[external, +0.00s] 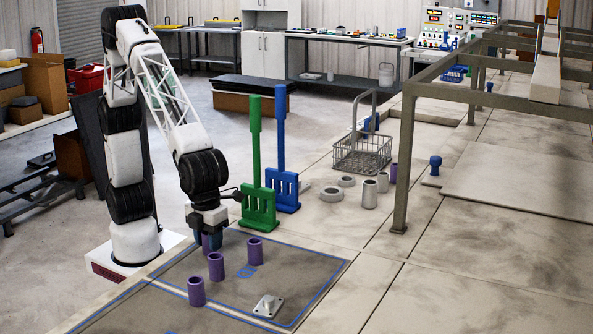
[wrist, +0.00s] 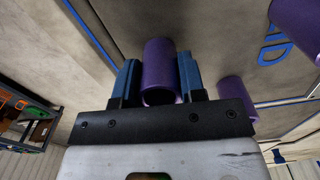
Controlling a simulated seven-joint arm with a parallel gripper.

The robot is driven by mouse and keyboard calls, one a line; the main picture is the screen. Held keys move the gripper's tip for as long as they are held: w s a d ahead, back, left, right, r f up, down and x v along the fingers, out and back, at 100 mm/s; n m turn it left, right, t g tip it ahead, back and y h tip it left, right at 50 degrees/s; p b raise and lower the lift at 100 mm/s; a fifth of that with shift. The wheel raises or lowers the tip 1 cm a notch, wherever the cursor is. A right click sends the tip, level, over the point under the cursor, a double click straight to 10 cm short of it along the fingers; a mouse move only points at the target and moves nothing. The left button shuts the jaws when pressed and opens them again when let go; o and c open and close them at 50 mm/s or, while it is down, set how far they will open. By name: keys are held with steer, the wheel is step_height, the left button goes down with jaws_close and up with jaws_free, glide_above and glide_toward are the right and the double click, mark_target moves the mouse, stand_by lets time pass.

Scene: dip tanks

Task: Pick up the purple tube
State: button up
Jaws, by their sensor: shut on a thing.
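My gripper (external: 207,242) is shut on a purple tube (wrist: 160,62), which stands between its two blue fingers in the wrist view (wrist: 160,80). In the external view the held tube is mostly hidden by the fingers, and I cannot tell whether it touches the mat. Three more purple tubes stand upright on the marked mat close by: one just in front of my gripper (external: 216,267), one nearer the camera (external: 196,292) and one to the right (external: 255,249). Two of the other tubes show at the right of the wrist view (wrist: 296,24) (wrist: 233,97).
A green rack with a tall handle (external: 258,207) and a blue one (external: 285,190) stand right behind my gripper. A grey block with a peg (external: 268,305) lies on the mat (external: 310,268). A wire basket (external: 362,155), grey rings and cylinders, and a metal frame (external: 403,165) stand farther right.

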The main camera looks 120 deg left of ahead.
steer(key=shift+r, duration=0.15)
steer(key=shift+r, duration=1.45)
steer(key=shift+s+a+r, duration=0.15)
steer(key=shift+s+r, duration=0.05)
steer(key=shift+s, duration=0.05)
steer(key=s+a, duration=0.3)
steer(key=s, duration=0.4)
steer(key=s+a+r, duration=0.1)
steer(key=s+a, duration=0.2)
steer(key=s, duration=0.4)
steer(key=shift+a+r, duration=0.15)
steer(key=shift+a, duration=0.25)
steer(key=shift+w+a, duration=0.15)
